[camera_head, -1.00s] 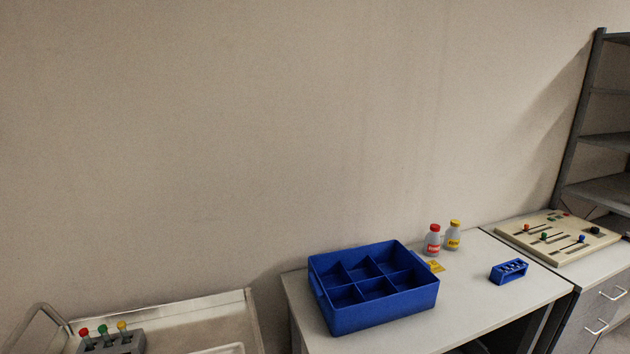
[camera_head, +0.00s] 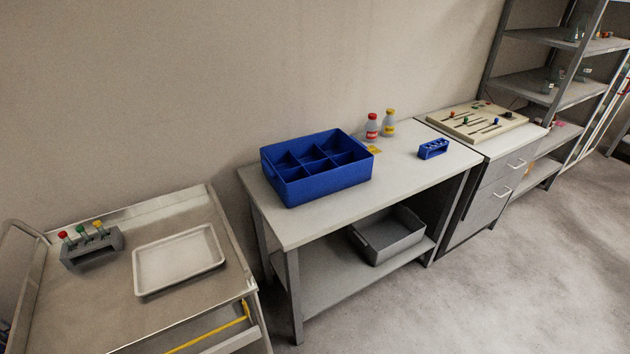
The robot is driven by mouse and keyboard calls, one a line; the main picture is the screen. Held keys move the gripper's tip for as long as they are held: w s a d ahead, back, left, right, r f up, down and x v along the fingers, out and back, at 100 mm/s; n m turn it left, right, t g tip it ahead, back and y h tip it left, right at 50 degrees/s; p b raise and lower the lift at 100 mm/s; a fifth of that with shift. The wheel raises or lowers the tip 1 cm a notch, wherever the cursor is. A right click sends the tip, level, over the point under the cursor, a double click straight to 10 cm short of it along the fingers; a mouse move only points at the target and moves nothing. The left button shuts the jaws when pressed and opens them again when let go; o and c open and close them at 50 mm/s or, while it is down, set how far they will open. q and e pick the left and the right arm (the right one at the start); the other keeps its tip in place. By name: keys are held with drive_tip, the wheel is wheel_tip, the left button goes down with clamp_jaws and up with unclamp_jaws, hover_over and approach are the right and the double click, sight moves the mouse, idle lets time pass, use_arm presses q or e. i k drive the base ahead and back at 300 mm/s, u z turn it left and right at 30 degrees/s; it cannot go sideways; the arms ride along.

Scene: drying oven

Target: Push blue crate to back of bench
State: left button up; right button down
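The blue crate (camera_head: 330,185) is an open box divided into several empty compartments. It sits upright on the left part of the grey bench (camera_head: 410,180), set at a slight angle. Its far side is close to the wall; I cannot tell whether it touches. A strip of bare bench top shows in front of it. Neither of my grippers is in view.
A red-capped bottle (camera_head: 371,127), a yellow-capped bottle (camera_head: 389,124) and a small blue rack (camera_head: 433,149) stand right of the crate. A grey bin (camera_head: 385,240) is on the lower shelf. A cart with a white tray (camera_head: 178,262) stands left. Floor is clear at right.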

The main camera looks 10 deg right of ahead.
sight(304, 169)
drive_tip(key=k, duration=0.1)
drive_tip(key=z, duration=1.4)
drive_tip(key=i, duration=1.1)
drive_tip(key=u, duration=2.1)
